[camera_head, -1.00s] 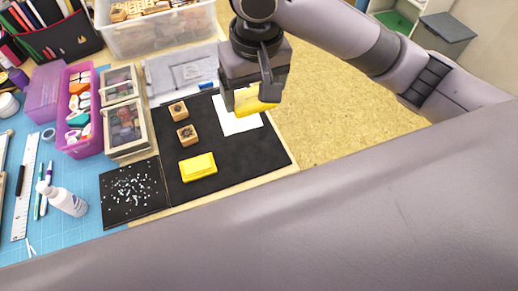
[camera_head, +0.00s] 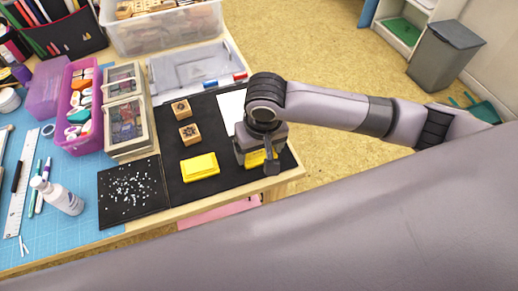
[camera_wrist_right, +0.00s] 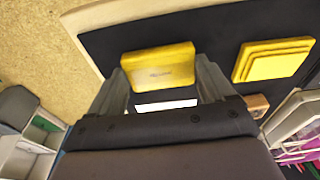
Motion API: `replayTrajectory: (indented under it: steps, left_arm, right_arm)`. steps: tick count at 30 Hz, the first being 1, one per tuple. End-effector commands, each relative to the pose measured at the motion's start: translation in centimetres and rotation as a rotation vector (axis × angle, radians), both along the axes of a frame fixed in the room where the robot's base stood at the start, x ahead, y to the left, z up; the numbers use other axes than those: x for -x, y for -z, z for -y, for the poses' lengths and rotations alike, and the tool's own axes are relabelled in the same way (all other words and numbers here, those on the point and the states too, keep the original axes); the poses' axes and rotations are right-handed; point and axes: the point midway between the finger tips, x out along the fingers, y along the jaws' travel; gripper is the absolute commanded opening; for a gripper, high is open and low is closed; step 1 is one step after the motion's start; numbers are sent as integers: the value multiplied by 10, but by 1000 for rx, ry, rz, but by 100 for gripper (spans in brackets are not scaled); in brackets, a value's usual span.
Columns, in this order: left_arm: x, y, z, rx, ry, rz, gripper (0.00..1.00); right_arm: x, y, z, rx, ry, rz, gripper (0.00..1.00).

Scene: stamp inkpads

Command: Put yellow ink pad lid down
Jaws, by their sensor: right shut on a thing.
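My right gripper (camera_head: 258,160) is over the right part of the black mat. It is shut on the yellow ink pad lid (camera_head: 254,158), which is mostly hidden in the head view. In the right wrist view the lid (camera_wrist_right: 159,67) shows flat side up between the fingertips of the gripper (camera_wrist_right: 160,85). Whether it touches the mat I cannot tell. The yellow ink pad (camera_head: 199,167) lies to its left on the mat, apart from it, and also shows in the right wrist view (camera_wrist_right: 272,60). My left gripper is not in view.
Two wooden stamps (camera_head: 190,134) sit on the black mat (camera_head: 220,185) behind the ink pad. White paper (camera_head: 231,108) lies behind my gripper. A speckled black sheet (camera_head: 132,192) and white bottle (camera_head: 58,195) are at left. The table edge runs close in front.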

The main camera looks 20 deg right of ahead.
Motion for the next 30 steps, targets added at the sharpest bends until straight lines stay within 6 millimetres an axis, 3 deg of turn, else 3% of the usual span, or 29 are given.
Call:
replayTrajectory:
  steps: [12,13,14,15,23,30]
  left_arm:
    - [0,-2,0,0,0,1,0]
    - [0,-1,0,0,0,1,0]
    - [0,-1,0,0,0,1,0]
    - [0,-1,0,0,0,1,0]
    - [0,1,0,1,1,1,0]
    - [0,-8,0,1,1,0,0]
  right_arm:
    - [0,6,0,0,1,-1,54]
    - [0,6,0,0,1,0,88]
    - [0,6,0,-1,1,0,98]
    - [0,6,0,-1,0,0,100]
    - [-1,3,0,-1,0,2,100]
    - [5,-38,-1,-3,0,5,100]
